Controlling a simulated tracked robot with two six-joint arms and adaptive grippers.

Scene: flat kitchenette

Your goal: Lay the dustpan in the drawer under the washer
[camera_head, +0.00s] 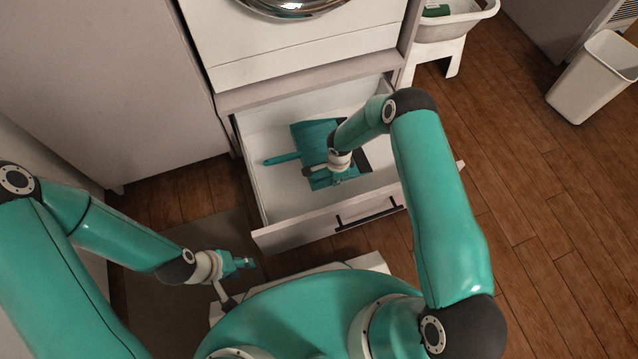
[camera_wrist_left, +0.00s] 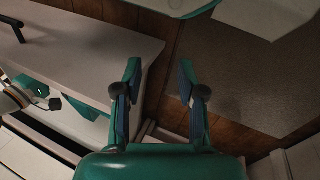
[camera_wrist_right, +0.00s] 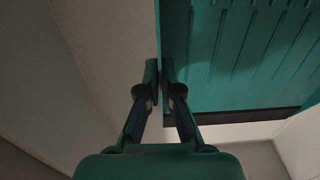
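The teal dustpan (camera_head: 308,135) is inside the open drawer (camera_head: 285,205) under the washer, its handle pointing left and its dark lip right. Its ribbed pan (camera_wrist_right: 240,50) fills the upper right of the right wrist view. My right gripper (camera_head: 338,181) reaches into the drawer from above. Its fingers (camera_wrist_right: 163,78) are closed on the dustpan's side edge. Whether the pan rests fully on the drawer floor cannot be told. My left gripper (camera_head: 248,263) is outside, left of the drawer front. Its fingers (camera_wrist_left: 160,85) are apart and empty.
The washer (camera_head: 290,8) stands above the drawer. A grey tub (camera_head: 455,27) on a white stool (camera_head: 440,52) and a white bin (camera_head: 592,80) stand to the right. The drawer front has a dark handle (camera_head: 370,213). The wooden floor right of the drawer is clear.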

